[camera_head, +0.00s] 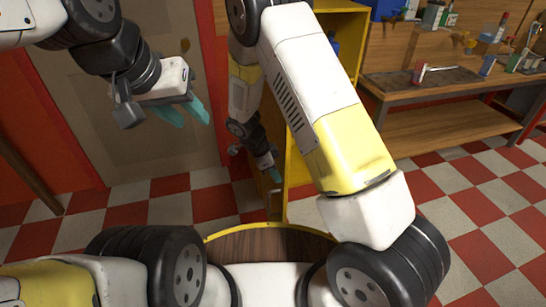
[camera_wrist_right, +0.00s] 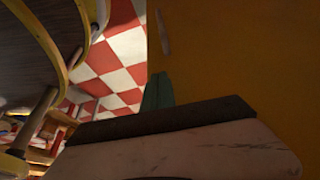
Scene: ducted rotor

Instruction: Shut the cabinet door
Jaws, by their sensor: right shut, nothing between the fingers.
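The yellow cabinet (camera_head: 352,35) stands in the middle of the head view, partly hidden behind my right arm. Its upper part shows an open front with a blue item inside. A yellow upright panel, which looks like the door (camera_head: 297,172), stands swung out towards me. My right gripper (camera_head: 273,176) is low beside this panel, on its left, with its fingers shut and empty. In the right wrist view the shut teal fingertips (camera_wrist_right: 158,91) are close to a broad yellow surface (camera_wrist_right: 265,65); contact cannot be told. My left gripper (camera_head: 186,112) hangs open and empty at the left.
A workbench (camera_head: 440,92) with tools stands at the back right. A grey door (camera_head: 135,150) in a red wall is behind my left gripper. A round wooden top with a yellow rim (camera_head: 270,243) is close in front of me. Checkered floor is clear at right.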

